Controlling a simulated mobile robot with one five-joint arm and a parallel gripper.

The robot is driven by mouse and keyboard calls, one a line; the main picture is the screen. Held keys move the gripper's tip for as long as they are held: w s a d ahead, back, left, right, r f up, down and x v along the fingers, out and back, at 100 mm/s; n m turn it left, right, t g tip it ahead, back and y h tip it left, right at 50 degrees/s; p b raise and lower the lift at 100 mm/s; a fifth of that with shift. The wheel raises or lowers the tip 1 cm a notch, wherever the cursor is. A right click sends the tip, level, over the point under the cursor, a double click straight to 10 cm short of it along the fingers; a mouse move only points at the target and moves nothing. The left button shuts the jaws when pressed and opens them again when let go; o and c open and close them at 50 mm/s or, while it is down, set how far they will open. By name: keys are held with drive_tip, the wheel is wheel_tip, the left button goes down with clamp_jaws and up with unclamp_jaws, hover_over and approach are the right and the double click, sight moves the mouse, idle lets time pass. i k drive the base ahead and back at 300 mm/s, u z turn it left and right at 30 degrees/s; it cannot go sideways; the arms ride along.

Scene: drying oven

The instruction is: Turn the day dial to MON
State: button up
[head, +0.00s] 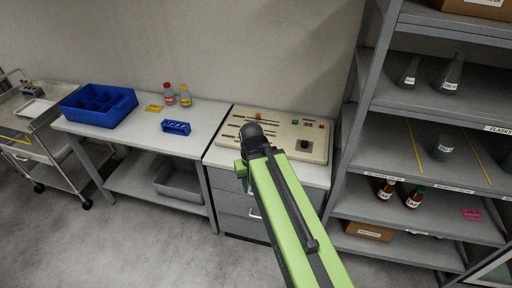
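A beige control panel (284,126) lies on top of a grey drawer cabinet in the middle of the head view. A black knob (304,145) sits at its right front; it may be the day dial, but its pointer and labels are too small to read. My green arm reaches up from the bottom, and its dark end covers the panel's left front part. My gripper (243,172) is mostly hidden by my arm, left of the knob and apart from it. I cannot tell whether its fingers are open or shut.
A table (208,112) at the left carries a blue divided bin (98,105), a blue rack (176,127) and two small bottles. A tall grey shelf unit (362,105) with bottles and cones stands close on the panel's right. A trolley (62,128) is at far left.

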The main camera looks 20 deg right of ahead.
sight(305, 143)
drive_tip(key=z, duration=0.45)
drive_tip(key=i, duration=1.05)
drive_tip(key=u, duration=0.4)
